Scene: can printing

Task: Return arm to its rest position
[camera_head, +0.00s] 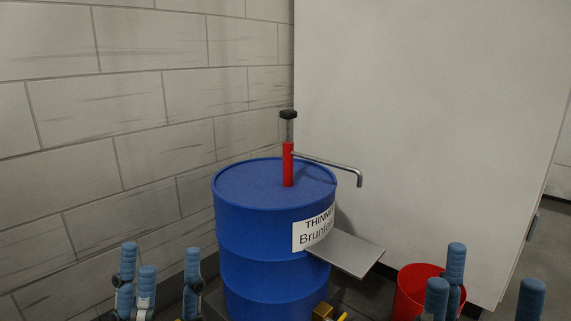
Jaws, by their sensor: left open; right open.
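My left gripper (162,285) shows at the bottom left with its blue fingertips pointing up. Its fingers are spread and nothing is between them. My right gripper (482,288) shows at the bottom right, also with blue fingertips up, spread and empty. Both stand apart from the blue drum (262,230) in the middle. The rest of both arms is below the picture's edge.
The drum bears a red hand pump (288,165) with a bent metal spout and a label. A grey metal shelf (345,253) juts from its right side. A red bucket (408,290) is partly behind my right gripper. A block wall (120,120) stands at left, a white panel (420,110) behind.

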